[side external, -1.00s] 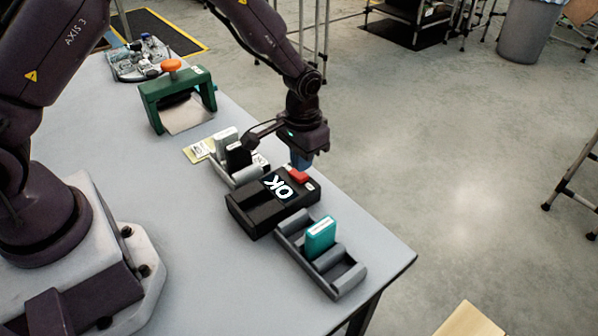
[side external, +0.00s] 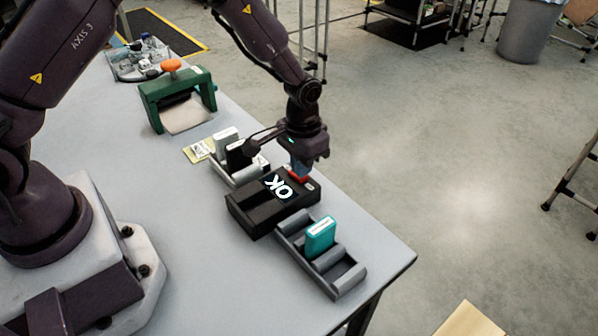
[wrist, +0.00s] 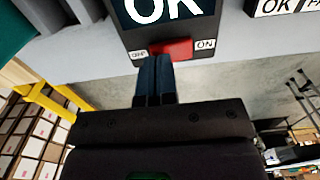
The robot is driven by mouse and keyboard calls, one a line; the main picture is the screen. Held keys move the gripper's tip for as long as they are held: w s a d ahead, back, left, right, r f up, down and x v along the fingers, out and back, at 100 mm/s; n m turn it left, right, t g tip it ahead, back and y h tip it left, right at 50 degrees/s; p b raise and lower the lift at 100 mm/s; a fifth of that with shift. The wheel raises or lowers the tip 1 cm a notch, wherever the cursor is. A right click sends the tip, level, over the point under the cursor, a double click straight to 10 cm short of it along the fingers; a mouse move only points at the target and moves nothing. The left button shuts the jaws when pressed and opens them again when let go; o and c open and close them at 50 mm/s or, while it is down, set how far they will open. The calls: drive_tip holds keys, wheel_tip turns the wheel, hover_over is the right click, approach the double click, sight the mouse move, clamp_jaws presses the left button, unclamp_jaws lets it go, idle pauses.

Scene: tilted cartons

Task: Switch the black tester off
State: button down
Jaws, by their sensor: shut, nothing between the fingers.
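The black tester (side external: 262,211) sits on the table with a lit "OK" screen (side external: 279,187). Its red switch (side external: 298,175) is at the end under my gripper; the switch (wrist: 178,49) also shows in the wrist view, with an "ON" label (wrist: 206,44) on its right and a small, hard-to-read label (wrist: 139,54) on its left. My gripper (side external: 299,170) is shut and empty, pointing down over the switch. In the wrist view my fingertips (wrist: 154,60) are at the switch's left part, hiding some of it. I cannot tell whether they touch it.
A grey tray (side external: 345,283) holding a teal carton (side external: 320,236) stands in front of the tester. A light rack (side external: 228,176) with white and black cartons stands behind it. A green frame with an orange knob (side external: 171,65) is farther back. The table's right edge is close.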

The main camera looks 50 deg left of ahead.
drive_tip(key=shift+f, duration=0.55)
drive_tip(key=shift+r, duration=3.55)
drive_tip(key=shift+s, duration=0.1)
drive_tip(key=s+a+r+t, duration=0.2)
drive_tip(key=s+r, duration=0.9)
drive_tip(key=s+a+r+t, duration=0.2)
drive_tip(key=s+r+t, duration=0.1)
drive_tip(key=s+r, duration=0.8)
drive_tip(key=shift+s+a+r+t, duration=0.2)
drive_tip(key=shift+a+r+t, duration=0.1)
drive_tip(key=shift+a, duration=0.05)
